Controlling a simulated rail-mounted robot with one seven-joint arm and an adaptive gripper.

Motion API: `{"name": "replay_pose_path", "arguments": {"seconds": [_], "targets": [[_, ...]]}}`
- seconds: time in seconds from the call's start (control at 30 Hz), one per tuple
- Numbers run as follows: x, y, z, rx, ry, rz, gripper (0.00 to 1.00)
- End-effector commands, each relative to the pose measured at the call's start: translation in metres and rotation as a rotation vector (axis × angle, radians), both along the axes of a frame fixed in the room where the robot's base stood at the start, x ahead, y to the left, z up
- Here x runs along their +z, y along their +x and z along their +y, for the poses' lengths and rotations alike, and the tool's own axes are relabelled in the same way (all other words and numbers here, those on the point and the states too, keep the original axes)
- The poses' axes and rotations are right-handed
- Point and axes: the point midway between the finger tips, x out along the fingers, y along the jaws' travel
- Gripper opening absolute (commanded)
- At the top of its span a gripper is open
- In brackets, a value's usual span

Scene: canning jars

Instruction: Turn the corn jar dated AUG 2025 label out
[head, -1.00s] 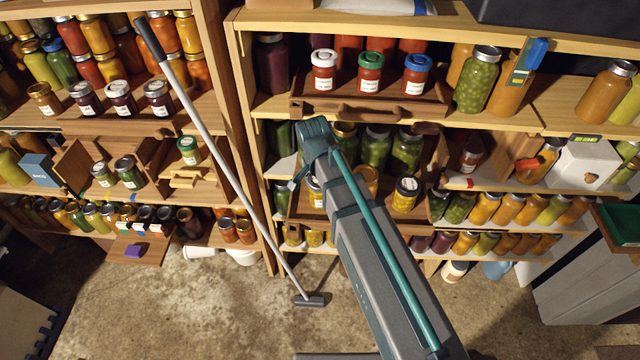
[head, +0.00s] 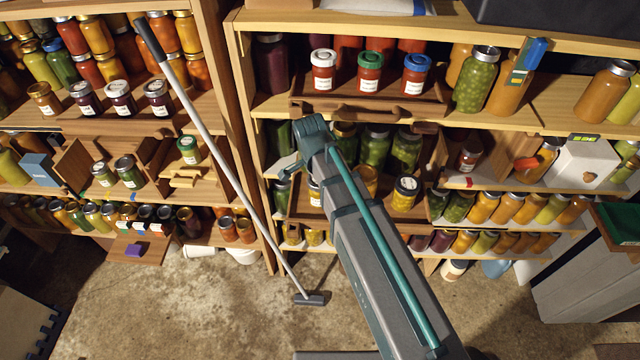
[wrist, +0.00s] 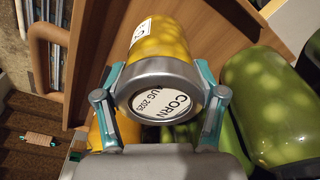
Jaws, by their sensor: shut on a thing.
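The corn jar (wrist: 165,38) is yellow, with a silver band and a white lid disc reading CORN AUG 2025. In the wrist view my gripper (wrist: 159,76) is shut on its lid band, one teal finger on each side. A white side label (wrist: 142,30) shows only in part, at the upper left of the jar's side. The lid text is tilted in the picture. In the head view my arm hides most of the gripper, and a partly covered yellow jar with a white label (head: 315,191) shows beside it; I cannot tell if it is the held one.
A wooden tray wall (wrist: 215,45) runs behind the held jar. A large green jar (wrist: 265,105) stands close at right, and an orange jar (wrist: 125,130) lies partly behind the left finger. Another labelled yellow jar (head: 404,193) stands right of my arm.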

Motion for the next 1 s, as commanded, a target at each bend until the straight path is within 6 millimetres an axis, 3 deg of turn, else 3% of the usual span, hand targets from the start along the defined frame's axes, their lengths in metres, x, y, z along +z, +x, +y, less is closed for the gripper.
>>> {"name": "replay_pose_path", "arguments": {"seconds": [0.03,0.07,0.2,0.67,1.0], "targets": [[0.000,0.000,0.000,0.001,0.000,0.000,0.35],[0.000,0.000,0.000,0.001,0.000,0.000,0.74],[0.000,0.000,0.000,0.002,0.000,0.000,0.98],[0.005,0.000,0.001,0.003,0.000,-0.001,0.99],[0.052,-0.002,0.006,0.003,0.002,-0.003,0.99]]}}
